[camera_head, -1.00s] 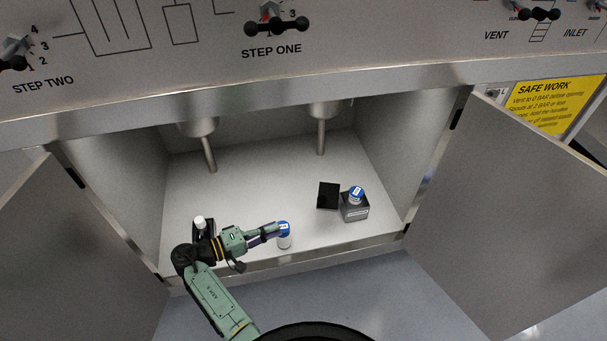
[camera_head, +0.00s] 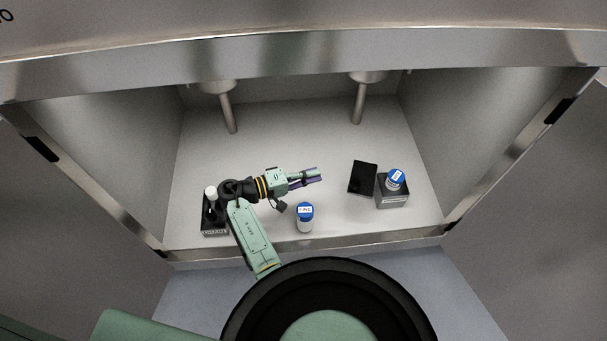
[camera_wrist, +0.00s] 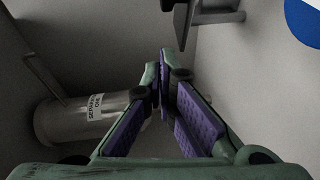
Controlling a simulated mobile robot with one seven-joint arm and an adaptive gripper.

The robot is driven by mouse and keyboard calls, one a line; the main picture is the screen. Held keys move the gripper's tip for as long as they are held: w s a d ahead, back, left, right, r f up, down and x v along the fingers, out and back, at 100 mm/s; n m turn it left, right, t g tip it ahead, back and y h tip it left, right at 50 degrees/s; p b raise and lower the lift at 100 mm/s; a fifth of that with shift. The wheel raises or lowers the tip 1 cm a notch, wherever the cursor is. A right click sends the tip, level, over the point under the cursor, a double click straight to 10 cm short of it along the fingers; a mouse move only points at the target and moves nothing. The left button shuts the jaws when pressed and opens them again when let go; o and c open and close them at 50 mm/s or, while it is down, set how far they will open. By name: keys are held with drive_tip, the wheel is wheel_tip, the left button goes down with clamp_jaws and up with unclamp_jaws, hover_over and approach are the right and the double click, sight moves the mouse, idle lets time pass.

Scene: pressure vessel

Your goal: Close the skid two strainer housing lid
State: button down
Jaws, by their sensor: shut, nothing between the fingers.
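A strainer housing, a grey box (camera_head: 392,201), stands at the right of the cabinet floor. A dark lid-like panel (camera_head: 362,178) stands open at its left side. A blue-capped cartridge (camera_head: 395,180) is at its top; I cannot tell how deep it sits. A second dark housing (camera_head: 214,227) with a white-topped piece (camera_head: 211,193) is at the left, partly hidden by my arm. Their labels are too small to read. My gripper (camera_head: 319,175) is shut and empty, left of the dark panel and apart from it. Its fingertips meet in the wrist view (camera_wrist: 164,62).
Another blue-capped cartridge (camera_head: 305,217) stands on the cabinet floor near the front, below my gripper. Two pipes (camera_head: 229,113) (camera_head: 358,103) come down at the back. A labelled metal cylinder (camera_wrist: 85,118) shows in the wrist view. Cabinet doors stand open on both sides.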

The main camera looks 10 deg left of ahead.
drive_tip(key=w+d+f+p, duration=0.1)
drive_tip(key=w+d, duration=0.1)
drive_tip(key=d, duration=0.5)
drive_tip(key=shift+d+p, duration=0.35)
drive_tip(key=shift+d, duration=0.05)
drive_tip(key=shift+s, duration=0.1)
drive_tip(key=shift+s+d, duration=0.25)
drive_tip(key=shift+s+d, duration=0.15)
drive_tip(key=shift+s, duration=0.05)
